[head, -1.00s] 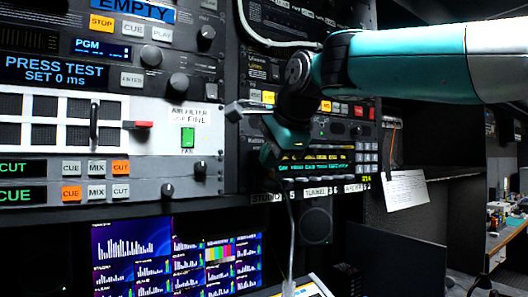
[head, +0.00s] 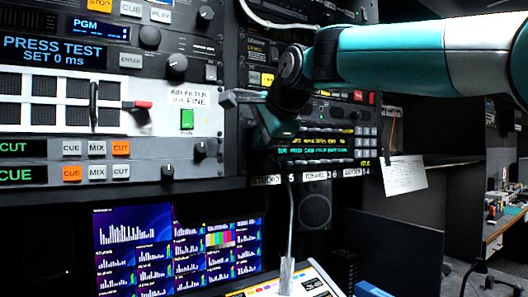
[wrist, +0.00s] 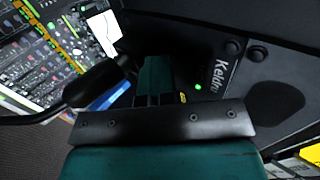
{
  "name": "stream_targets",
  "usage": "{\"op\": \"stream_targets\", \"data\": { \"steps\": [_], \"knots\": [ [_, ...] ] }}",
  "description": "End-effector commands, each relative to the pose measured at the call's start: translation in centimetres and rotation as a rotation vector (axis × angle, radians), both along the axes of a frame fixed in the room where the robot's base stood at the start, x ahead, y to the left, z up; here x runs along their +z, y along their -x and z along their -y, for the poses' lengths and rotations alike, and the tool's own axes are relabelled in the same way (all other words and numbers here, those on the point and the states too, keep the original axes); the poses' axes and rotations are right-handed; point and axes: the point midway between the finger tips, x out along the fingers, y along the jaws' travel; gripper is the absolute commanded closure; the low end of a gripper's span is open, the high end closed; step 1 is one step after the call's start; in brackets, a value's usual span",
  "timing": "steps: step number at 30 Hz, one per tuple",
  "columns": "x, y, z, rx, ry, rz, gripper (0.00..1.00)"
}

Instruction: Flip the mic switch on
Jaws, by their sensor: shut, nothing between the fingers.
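A thin gooseneck microphone stem (head: 291,215) rises from a pale block (head: 287,276) on the console at the bottom of the head view. In the wrist view the black microphone (wrist: 95,85) lies left of my fingers, and a pale plate (wrist: 104,28) stands beyond it on the console. I cannot make out the mic switch or whether it is on. My gripper (wrist: 155,65) is shut and empty, its dark teal fingers together, close beside the microphone in the picture. In the head view it hangs below the arm in front of the rack, its fingertips not clear.
The equipment rack (head: 190,105) with its buttons and knobs stands close behind the arm. Below it are a bar-graph monitor (head: 135,250) and a speaker (head: 314,206), which also shows in the wrist view (wrist: 275,105).

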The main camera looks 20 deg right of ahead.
Motion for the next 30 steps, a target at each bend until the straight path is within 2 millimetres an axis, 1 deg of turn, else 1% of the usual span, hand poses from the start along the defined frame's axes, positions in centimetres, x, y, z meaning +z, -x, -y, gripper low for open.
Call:
{"op": "stream_targets", "data": {
  "steps": [1, 14, 17, 25, 30],
  "knots": [
    [-0.7, -0.3, 0.0, -0.001, -0.004, 0.022, 1.0],
    [-0.5, -0.5, -0.1, -0.001, -0.004, 0.022, 1.0],
    [-0.2, -0.5, -0.1, -0.001, -0.004, 0.022, 1.0],
    [1.3, -0.5, -0.1, -0.001, -0.006, 0.027, 1.0],
    [1.4, -0.1, 0.0, -0.001, -0.006, 0.03, 1.0]
  ]
}}
